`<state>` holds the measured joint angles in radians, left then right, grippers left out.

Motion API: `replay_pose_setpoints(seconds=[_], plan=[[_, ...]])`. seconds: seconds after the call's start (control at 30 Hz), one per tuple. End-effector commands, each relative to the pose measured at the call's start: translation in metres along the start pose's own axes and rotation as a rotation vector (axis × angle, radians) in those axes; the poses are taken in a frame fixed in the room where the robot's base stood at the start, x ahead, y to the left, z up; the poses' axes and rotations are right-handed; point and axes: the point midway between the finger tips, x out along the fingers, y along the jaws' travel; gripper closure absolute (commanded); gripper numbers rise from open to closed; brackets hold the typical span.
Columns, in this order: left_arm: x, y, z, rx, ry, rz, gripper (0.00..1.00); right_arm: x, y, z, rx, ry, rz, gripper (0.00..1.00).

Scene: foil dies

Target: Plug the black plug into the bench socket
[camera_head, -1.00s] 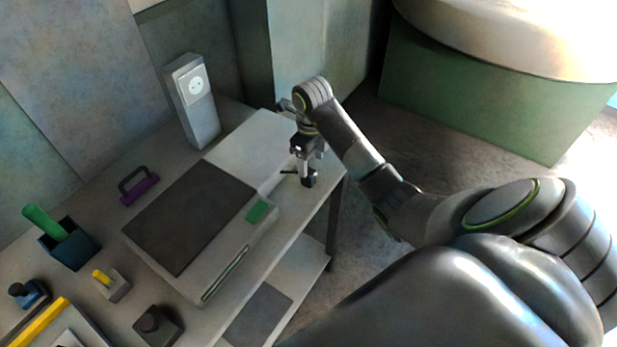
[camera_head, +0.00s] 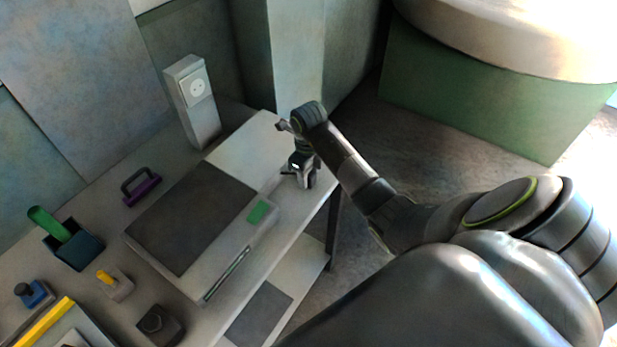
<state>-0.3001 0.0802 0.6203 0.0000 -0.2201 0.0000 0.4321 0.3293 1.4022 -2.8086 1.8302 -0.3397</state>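My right gripper (camera_head: 301,180) points down at the bench's right end, low over the spot where the black plug stood a second ago. The plug is hardly visible now, hidden by the fingers. I cannot tell whether the fingers are closed on it. The gripper is well to the right of and below the socket in the picture. My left gripper is out of view.
A grey case with a dark top (camera_head: 190,215) and green patch (camera_head: 257,211) lies between the gripper and the bench's left part. A purple handle (camera_head: 143,189), a dark box (camera_head: 76,251) with a green cylinder and small blocks stand left. A pale bench area (camera_head: 246,147) is clear.

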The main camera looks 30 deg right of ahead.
Motion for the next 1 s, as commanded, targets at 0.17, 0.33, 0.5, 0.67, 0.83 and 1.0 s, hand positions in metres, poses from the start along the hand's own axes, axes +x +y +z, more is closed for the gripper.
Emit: replay_pose_setpoints(seconds=[0.17,0.33,0.5,0.67,0.83,1.0], plan=[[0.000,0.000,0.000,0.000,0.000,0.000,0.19,0.000,0.000,0.000,0.000,0.000,0.000,0.85],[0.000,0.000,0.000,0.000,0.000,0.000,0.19,-0.001,0.000,0.000,0.000,-0.001,-0.001,0.88],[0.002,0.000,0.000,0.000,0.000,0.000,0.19,-0.007,-0.001,0.001,0.000,-0.003,-0.003,0.88],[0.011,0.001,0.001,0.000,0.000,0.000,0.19,-0.032,-0.002,0.001,-0.001,-0.006,-0.005,0.88],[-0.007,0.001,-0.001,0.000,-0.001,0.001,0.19,-0.073,-0.001,0.000,0.001,-0.001,-0.001,0.88],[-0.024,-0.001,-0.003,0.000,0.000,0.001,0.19,-0.091,0.000,0.000,0.001,0.000,0.000,0.88]])
